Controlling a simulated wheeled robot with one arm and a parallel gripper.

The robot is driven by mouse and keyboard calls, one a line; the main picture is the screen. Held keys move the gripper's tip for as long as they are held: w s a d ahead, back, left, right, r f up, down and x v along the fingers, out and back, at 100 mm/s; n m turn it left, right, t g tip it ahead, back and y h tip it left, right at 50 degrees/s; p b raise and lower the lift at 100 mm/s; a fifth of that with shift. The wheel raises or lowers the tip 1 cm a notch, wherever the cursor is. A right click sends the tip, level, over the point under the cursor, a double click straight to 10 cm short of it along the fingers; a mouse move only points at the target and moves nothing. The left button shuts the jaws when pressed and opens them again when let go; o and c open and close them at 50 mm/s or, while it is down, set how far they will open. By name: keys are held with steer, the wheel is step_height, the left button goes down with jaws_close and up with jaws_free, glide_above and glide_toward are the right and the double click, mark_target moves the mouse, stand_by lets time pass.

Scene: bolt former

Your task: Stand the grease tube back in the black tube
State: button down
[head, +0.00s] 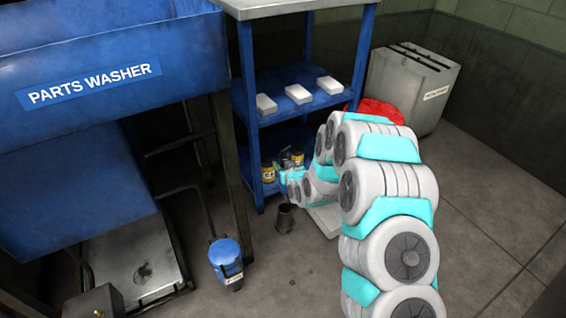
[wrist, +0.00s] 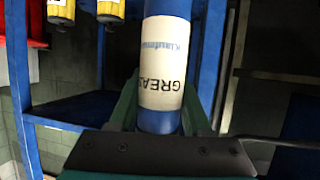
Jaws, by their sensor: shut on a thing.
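The grease tube (wrist: 165,60) is blue with a cream label reading GREAS, upside down in the wrist view. My gripper (wrist: 160,100) is shut on it, one green finger on each side. In the head view my gripper (head: 284,177) is small, in front of the blue shelf unit's lower part, and the grease tube is hard to make out there. The black tube (head: 285,218) is a dark open-topped cylinder standing on the floor, below my gripper and apart from it. I cannot make out the black tube in the wrist view.
Yellow-labelled tins (head: 268,172) stand on the low shelf behind my gripper. White boxes (head: 298,94) lie on the shelf above. The blue parts washer (head: 95,85) is at left, with a blue-topped object (head: 226,257) on the floor. A red thing (head: 380,110) is behind my arm.

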step_height(320, 180, down, 4)
steer(key=shift+r, duration=0.25)
stand_by(0.7)
steer(key=shift+s+b, duration=0.1)
steer(key=shift+b, duration=0.2)
steer(key=shift+f, duration=0.6)
steer(key=shift+f+b, duration=0.3)
steer(key=shift+f, duration=0.05)
steer(key=shift+f+b, duration=1.05)
steer(key=shift+f, duration=1.7)
stand_by(0.5)
steer(key=shift+f, duration=0.35)
steer(key=shift+f+b, duration=0.6)
steer(key=shift+f, duration=1.25)
